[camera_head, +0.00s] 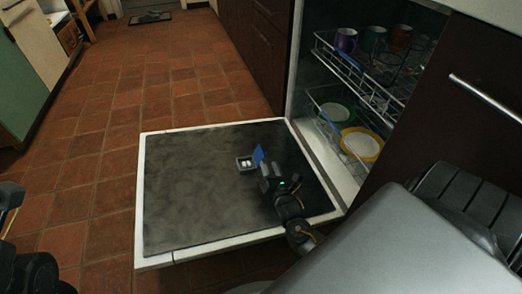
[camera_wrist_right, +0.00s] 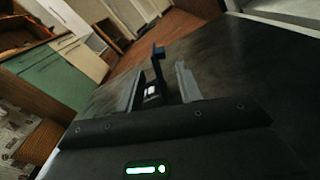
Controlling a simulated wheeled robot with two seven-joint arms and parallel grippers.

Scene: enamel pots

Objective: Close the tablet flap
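The tablet flap (camera_head: 258,155) is a small blue lid standing raised at the right side of the tablet compartment (camera_head: 244,163). The compartment is set in the inner face of the lowered dishwasher door (camera_head: 190,190) and holds white tablet-like pieces. My right gripper (camera_head: 263,170) is just in front of the flap, low over the door. In the right wrist view its two fingers (camera_wrist_right: 160,70) are apart, with the compartment (camera_wrist_right: 152,92) and the dark upright flap (camera_wrist_right: 158,52) seen between and beyond them. I cannot tell whether a finger touches the flap.
The dishwasher's upper rack (camera_head: 360,65) holds several mugs; the lower rack holds a yellow-rimmed plate (camera_head: 362,144) and a green-rimmed one (camera_head: 335,112). A dark cabinet front with a bar handle (camera_head: 485,98) is at the right. Tiled floor (camera_head: 120,95) is free at the left.

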